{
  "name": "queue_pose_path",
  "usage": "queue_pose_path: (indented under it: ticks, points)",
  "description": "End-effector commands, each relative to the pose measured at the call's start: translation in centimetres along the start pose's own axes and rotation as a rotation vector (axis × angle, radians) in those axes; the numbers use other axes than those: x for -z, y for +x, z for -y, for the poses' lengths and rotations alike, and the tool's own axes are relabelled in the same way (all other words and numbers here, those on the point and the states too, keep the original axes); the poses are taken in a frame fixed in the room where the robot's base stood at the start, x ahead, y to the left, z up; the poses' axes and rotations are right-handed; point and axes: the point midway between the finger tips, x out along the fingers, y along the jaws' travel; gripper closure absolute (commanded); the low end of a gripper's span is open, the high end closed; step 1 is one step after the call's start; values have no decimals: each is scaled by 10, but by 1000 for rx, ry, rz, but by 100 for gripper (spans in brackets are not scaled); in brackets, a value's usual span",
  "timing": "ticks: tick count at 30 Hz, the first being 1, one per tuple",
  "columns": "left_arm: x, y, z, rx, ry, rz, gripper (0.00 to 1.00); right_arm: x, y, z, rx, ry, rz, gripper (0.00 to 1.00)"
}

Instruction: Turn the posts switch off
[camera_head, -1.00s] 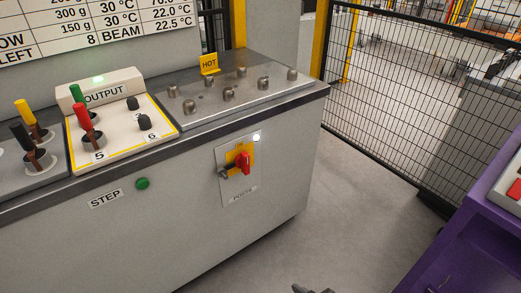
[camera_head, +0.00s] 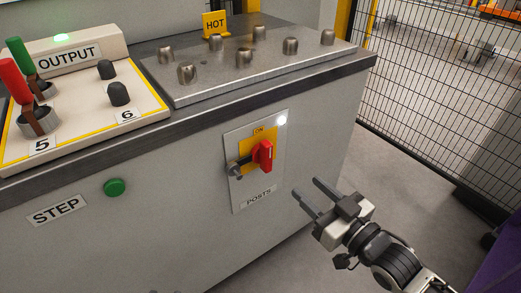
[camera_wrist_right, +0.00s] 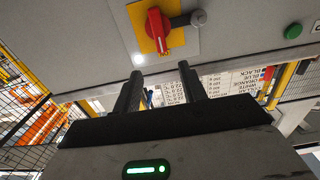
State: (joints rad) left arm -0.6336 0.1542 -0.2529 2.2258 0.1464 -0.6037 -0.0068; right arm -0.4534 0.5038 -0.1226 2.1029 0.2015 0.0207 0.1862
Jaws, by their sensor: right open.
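The posts switch (camera_head: 263,156) is a red rotary handle on a yellow plate marked ON, on a pale panel labelled POSTS on the cabinet front. A white lamp (camera_head: 282,120) glows at the panel's upper right. A grey metal piece sticks out at the handle's left. My right gripper (camera_head: 306,190) is open and empty, to the right of and below the switch, apart from it. In the right wrist view the red handle (camera_wrist_right: 158,28) lies beyond the two open fingers (camera_wrist_right: 160,82). My left gripper is not in view.
A green STEP button (camera_head: 115,187) is left of the panel. Above, the cabinet top carries a metal plate with several studs and a yellow HOT sign (camera_head: 215,24). A mesh fence (camera_head: 440,110) stands at the right.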

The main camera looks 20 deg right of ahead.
Motion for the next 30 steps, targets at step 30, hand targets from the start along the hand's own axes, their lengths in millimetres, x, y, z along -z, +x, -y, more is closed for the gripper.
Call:
queue_pose_path:
  ticks: [30]
  points:
    - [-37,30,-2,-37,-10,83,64,0,157,0,1,0,-1,58]
